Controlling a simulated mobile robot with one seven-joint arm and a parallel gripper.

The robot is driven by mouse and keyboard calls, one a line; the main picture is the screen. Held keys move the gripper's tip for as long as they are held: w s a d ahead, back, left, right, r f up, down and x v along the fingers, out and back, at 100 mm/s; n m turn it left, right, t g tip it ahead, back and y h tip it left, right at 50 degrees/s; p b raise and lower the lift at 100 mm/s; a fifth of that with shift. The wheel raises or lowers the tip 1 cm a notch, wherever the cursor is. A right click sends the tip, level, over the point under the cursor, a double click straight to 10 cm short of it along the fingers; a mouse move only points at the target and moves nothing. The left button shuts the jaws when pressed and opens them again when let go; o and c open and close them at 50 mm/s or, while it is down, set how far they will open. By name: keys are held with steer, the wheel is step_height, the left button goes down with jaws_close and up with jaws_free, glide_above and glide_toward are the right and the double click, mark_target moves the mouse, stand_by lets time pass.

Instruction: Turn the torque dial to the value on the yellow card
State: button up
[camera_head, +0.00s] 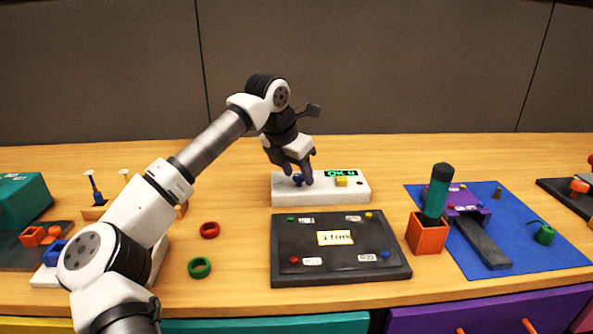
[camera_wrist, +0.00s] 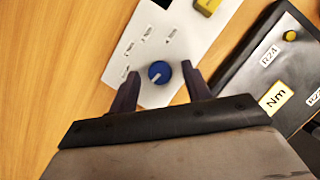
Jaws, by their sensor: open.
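The torque dial is a blue round knob (camera_wrist: 160,72) with a white pointer mark, on a white panel (camera_head: 320,195). In the wrist view it lies just beyond and between the open fingers of my gripper (camera_wrist: 158,88); contact cannot be told. In the head view my gripper (camera_head: 301,180) reaches down over the panel's left part, beside the blue dial (camera_head: 297,178). The panel also has a green-lit display (camera_head: 341,173), whose reading is unclear, and a yellow block-like button (camera_head: 341,182). The yellow card (camera_head: 335,238) lies on a dark board; its value is too small to read surely.
The dark board (camera_head: 290,265) with several coloured knobs lies in front of the panel. Red (camera_head: 209,230) and green (camera_head: 199,268) rings lie to the left. An orange box (camera_head: 427,236) holding a teal cylinder stands right, by a blue mat (camera_head: 540,262). Wood behind the panel is clear.

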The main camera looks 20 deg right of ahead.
steer(key=c, duration=1)
